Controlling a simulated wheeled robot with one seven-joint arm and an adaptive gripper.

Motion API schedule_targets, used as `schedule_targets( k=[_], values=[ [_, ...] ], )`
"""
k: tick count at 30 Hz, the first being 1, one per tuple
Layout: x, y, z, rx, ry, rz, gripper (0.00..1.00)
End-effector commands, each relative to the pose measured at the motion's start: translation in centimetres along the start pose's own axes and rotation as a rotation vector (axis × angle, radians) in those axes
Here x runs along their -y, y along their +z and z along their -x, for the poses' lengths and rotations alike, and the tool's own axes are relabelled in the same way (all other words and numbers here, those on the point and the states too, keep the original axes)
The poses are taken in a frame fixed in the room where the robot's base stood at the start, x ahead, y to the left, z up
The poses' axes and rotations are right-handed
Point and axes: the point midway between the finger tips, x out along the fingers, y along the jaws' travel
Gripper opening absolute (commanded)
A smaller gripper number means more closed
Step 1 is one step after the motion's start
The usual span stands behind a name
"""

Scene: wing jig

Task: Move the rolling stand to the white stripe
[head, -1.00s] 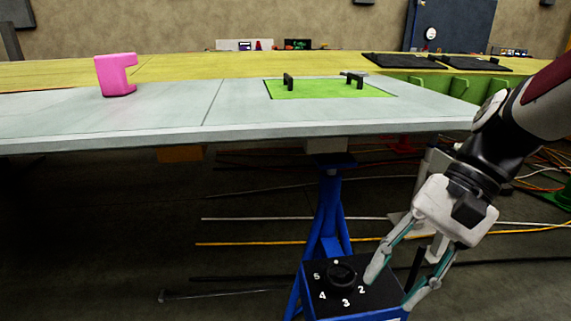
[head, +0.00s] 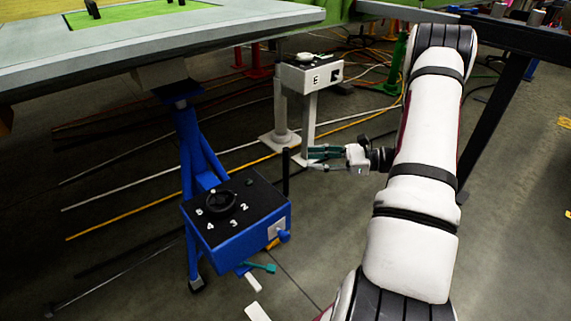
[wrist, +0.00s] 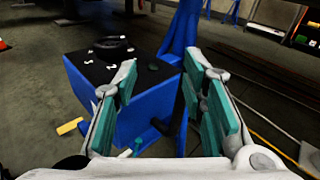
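A blue stand (head: 235,235) has a black top with a dial and numbers, blue legs and a small caster at its foot. It stands under the edge of the grey table; I take it for the rolling stand. In the wrist view its blue box (wrist: 95,105) is ahead and left of centre. My gripper (head: 312,158) is open and empty, to the right of the box in the head view. Its fingers (wrist: 165,85) are spread, with blue parts of the stand seen beyond them. Short white pieces (head: 252,284) lie low in front of the stand; I cannot tell whether they are the white stripe.
The grey table (head: 150,50) overhangs the stand. A white pedestal with a control box (head: 308,77) stands behind my gripper. Long rods and cables (head: 130,180) lie on the floor. A dark frame post (head: 495,120) is at the right. Floor in front is mostly clear.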

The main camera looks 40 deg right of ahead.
Motion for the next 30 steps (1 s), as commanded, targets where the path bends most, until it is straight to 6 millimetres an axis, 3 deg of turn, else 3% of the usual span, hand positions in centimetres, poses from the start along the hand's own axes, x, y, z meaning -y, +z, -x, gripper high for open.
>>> schedule_targets(
  k=[1, 4, 11, 16, 30],
  values=[
    [0.5, -1.9, 1.2, 0.019, -0.053, -0.032, 0.38],
    [1.1, -4.3, 2.9, 0.044, -0.129, -0.072, 0.38],
    [1.6, -6.0, 3.8, 0.065, -0.188, -0.1, 0.38],
    [2.0, -5.9, 1.6, 0.066, -0.184, -0.099, 0.38],
    [3.6, -5.4, -7.0, 0.065, -0.184, -0.098, 0.38]
  ],
)
